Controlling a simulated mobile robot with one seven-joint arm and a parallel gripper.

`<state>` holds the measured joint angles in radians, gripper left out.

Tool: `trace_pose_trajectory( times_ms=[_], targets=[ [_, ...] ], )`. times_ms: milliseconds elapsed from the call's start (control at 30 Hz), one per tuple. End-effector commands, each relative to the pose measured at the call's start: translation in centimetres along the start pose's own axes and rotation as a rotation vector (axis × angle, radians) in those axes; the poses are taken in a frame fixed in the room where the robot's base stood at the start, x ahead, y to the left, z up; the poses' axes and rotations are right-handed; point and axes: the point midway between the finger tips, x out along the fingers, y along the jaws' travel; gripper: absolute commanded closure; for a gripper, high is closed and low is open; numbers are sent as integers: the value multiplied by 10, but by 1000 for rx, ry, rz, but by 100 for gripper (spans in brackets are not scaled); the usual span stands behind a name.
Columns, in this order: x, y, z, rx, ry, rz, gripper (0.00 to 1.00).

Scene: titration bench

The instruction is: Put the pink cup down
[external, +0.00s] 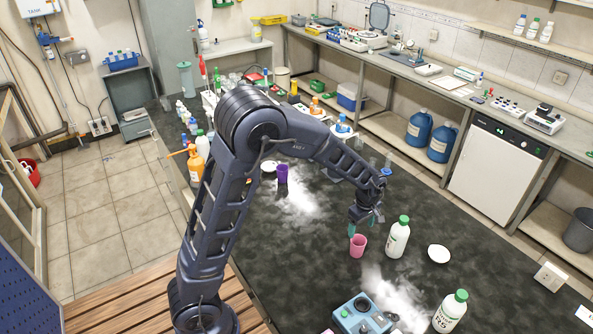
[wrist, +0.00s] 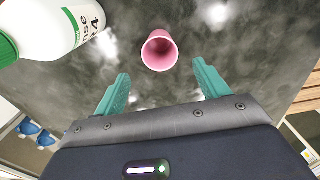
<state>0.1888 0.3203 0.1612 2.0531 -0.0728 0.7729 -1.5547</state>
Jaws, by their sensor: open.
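The pink cup (external: 357,246) stands upright on the dark bench top (external: 310,270) in the external view. In the wrist view the pink cup (wrist: 159,51) shows its open mouth, just beyond and between the teal fingertips. My gripper (external: 358,222) is just above and beside the cup in the external view. In the wrist view my gripper (wrist: 160,80) has its fingers spread wide apart, with nothing between them. The cup looks apart from both fingers.
A white bottle with a green cap (external: 397,238) stands close to the cup's right; it also shows in the wrist view (wrist: 48,32). A white dish (external: 438,253), another green-capped bottle (external: 450,311) and a blue device (external: 362,315) are nearby. A purple cup (external: 282,174) stands farther back.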

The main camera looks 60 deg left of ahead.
Motion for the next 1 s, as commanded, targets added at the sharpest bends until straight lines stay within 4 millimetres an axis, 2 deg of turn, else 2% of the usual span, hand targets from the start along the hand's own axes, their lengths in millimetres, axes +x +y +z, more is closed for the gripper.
trace_pose_trajectory(
  times_ms=[233, 367, 700, 1000],
  targets=[
    [-19, -2, 0, 11, -2, 5, 26],
    [-39, -16, -3, 77, -9, 23, 26],
    [-118, -87, -13, 425, -13, 119, 26],
    [-169, -160, -20, 744, 26, 202, 26]
  ],
)
